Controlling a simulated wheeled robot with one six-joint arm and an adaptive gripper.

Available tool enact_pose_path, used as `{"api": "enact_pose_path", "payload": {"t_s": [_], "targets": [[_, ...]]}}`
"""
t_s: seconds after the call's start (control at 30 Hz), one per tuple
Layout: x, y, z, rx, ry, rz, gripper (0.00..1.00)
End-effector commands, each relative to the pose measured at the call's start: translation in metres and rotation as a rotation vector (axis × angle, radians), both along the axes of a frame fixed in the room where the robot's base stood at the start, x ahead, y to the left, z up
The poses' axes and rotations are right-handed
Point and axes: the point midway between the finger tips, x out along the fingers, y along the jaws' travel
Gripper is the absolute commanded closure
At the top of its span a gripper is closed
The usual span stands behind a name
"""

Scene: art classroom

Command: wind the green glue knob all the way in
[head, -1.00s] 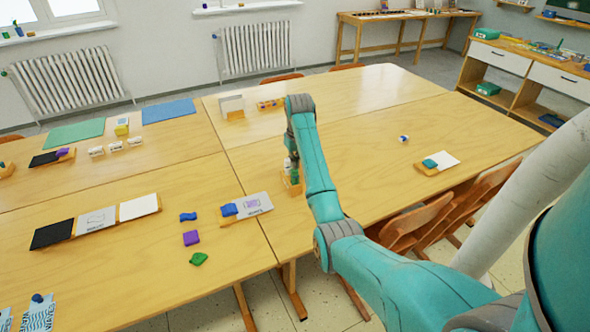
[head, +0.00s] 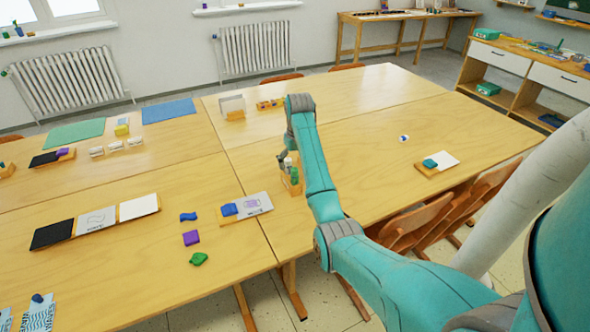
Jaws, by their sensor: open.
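A small wooden holder (head: 293,187) stands on the table, just left of my forearm. A white glue stick (head: 288,165) and a green part (head: 294,175) show in it, small and partly behind my arm. I cannot make out the knob itself. My gripper (head: 282,160) is open, at the upper left edge of the holder and close to the glue. It is mostly hidden by my wrist, and I cannot tell whether it touches anything.
A card stand with a blue piece (head: 229,209) lies to the left. Blue, purple (head: 191,238) and green (head: 198,259) lumps lie nearer. A card with a teal lump (head: 430,163) lies to the right. A wooden block rack (head: 270,104) stands behind. The table right of my arm is mostly clear.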

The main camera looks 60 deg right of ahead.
Motion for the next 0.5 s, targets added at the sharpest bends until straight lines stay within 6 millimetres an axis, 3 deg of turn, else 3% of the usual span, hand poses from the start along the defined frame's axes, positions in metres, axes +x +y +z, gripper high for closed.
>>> {"api": "enact_pose_path", "payload": {"t_s": [0.37,0.5], "targets": [[0.0,0.0,0.0,0.0,0.0,-0.002,0.06],[0.0003,0.0003,0.0,0.0,0.0,-0.082,0.06]]}}
